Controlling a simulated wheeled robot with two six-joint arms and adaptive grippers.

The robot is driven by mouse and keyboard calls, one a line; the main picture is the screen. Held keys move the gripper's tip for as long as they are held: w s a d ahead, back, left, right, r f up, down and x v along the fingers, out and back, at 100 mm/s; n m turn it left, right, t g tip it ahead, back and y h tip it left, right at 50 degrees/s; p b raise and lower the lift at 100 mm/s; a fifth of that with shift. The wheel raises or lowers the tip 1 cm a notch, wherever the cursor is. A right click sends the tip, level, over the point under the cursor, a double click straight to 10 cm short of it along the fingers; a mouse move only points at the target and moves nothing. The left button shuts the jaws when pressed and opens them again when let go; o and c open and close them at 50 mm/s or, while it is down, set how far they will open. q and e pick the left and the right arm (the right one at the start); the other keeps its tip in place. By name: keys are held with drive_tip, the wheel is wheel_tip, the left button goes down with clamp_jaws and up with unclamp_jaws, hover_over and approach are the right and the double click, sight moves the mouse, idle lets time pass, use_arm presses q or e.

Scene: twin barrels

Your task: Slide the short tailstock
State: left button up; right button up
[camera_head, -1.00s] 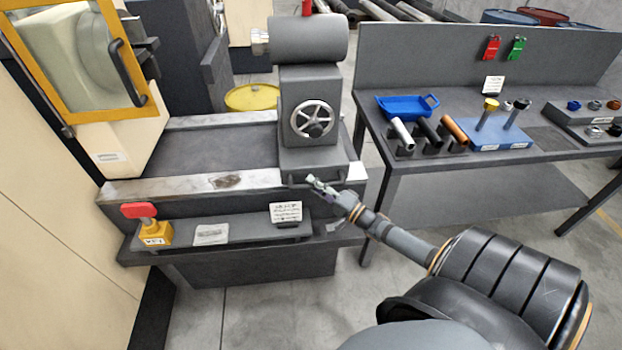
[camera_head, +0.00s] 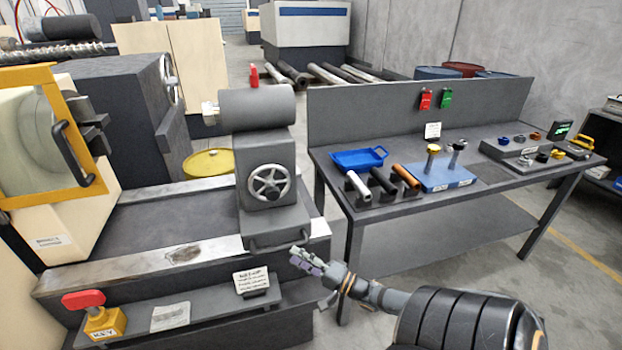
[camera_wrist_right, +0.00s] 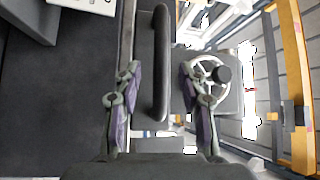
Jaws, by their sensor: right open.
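The short tailstock (camera_head: 266,170) is a grey block with a horizontal cylinder on top and a spoked handwheel (camera_head: 270,182) on its front. It stands at the right end of the lathe bed (camera_head: 130,262). A dark bar handle (camera_head: 278,241) runs along its lower front. My right gripper (camera_head: 298,262) is open just in front of and below the handle's right end. In the right wrist view, the handle (camera_wrist_right: 160,65) appears between the spread fingers of the gripper (camera_wrist_right: 160,90); I cannot tell how deep it sits. The handwheel (camera_wrist_right: 222,74) shows beyond one finger. My left gripper is not in view.
A shelf below the bed holds a red-topped yellow key block (camera_head: 104,322) and a small sign (camera_head: 252,281). A workbench (camera_head: 490,232) with a blue tray (camera_head: 358,160), tubes and knobs stands at right. The bed left of the tailstock is clear.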

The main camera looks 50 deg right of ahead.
drive_tip(key=v, duration=0.5)
drive_tip(key=shift+s, duration=0.2)
